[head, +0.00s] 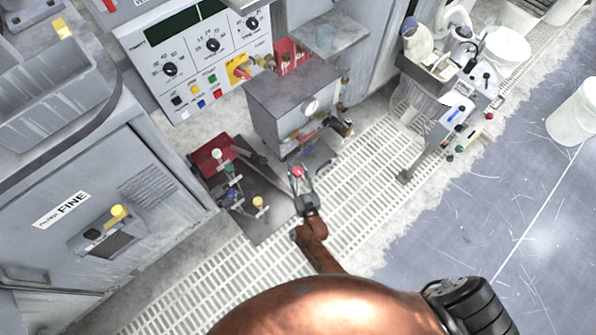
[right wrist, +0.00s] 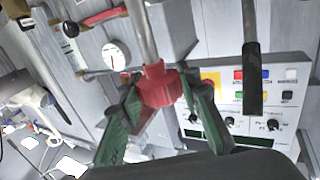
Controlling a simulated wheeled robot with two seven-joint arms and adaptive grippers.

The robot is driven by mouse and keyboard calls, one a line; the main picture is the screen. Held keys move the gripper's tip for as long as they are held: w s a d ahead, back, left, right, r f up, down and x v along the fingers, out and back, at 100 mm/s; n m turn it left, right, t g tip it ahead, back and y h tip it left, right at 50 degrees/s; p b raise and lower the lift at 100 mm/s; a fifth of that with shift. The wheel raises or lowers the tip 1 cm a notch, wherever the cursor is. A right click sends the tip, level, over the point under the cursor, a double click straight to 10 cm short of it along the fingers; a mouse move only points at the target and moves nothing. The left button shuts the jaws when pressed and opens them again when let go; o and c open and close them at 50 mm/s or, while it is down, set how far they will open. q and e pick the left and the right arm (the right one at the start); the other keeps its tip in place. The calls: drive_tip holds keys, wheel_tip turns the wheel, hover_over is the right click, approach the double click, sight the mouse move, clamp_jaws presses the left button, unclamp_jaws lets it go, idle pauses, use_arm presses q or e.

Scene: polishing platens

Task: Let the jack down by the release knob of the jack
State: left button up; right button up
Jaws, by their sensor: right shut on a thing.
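A red knob (right wrist: 160,88) on a metal rod (right wrist: 145,35) sits between the green fingers of my right gripper (right wrist: 158,100) in the right wrist view. The fingers are closed against its sides. In the head view the same red knob (head: 297,171) shows at the tips of my right gripper (head: 299,178), beside the grey boxy unit with a gauge (head: 290,100). How the rod joins the jack's body is hidden, and I cannot tell whether the jack is raised. My left gripper is not in view.
A red-topped unit (head: 213,154) with small knobs stands left of my right gripper. A control panel (head: 205,55) is behind it. A grey FINE cabinet (head: 95,210) stands at left. Slatted grating (head: 370,165) lies open to the right; a white bucket (head: 574,112) is at far right.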

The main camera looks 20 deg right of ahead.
idle(0.4)
drive_tip(key=o, duration=1.2)
drive_tip(key=shift+d+y, duration=0.1)
drive_tip(key=shift+y, duration=0.2)
